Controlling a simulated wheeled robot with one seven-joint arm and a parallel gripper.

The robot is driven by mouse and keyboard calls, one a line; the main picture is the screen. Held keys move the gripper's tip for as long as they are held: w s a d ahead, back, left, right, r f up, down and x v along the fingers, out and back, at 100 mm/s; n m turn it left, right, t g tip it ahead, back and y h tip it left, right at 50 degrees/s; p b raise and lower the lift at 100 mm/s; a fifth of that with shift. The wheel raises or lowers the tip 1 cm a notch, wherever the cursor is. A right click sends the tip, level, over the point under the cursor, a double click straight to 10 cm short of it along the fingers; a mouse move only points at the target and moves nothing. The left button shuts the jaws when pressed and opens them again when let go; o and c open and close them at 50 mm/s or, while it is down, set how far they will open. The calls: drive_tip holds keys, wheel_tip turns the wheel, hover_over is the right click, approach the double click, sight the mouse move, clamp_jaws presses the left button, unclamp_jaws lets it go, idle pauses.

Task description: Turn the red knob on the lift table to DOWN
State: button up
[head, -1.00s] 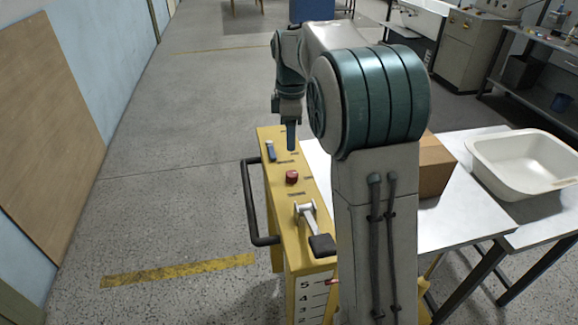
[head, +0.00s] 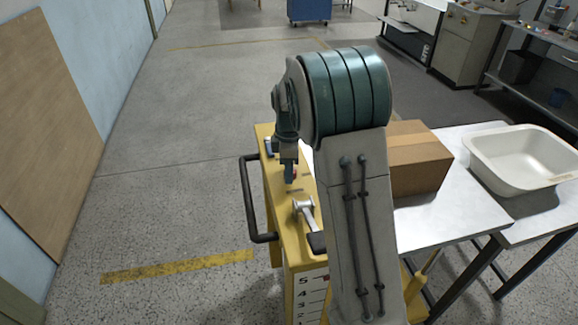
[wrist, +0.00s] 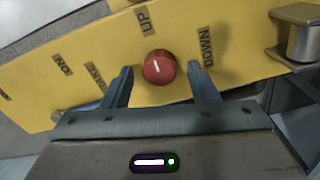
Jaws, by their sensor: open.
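The red knob (wrist: 159,68) sits on the yellow panel of the lift table (head: 268,185). Its white mark tilts slightly left, toward the UP label (wrist: 144,19). The DOWN label (wrist: 206,47) is to the knob's right. My gripper (wrist: 161,85) is open, with one finger to each side of the knob and visible gaps between them and it. In the head view my gripper (head: 290,175) is over the knob's place and mostly hides the knob. Whether the fingers reach down around it I cannot tell.
A metal lever (head: 306,207) stands on the panel close to the knob. A black handle bar (head: 250,200) runs along the panel's left side. A cardboard box (head: 418,160) and a white tub shell (head: 520,160) are to the right. The floor at left is clear.

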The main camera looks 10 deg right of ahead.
drive_tip(key=c, duration=1)
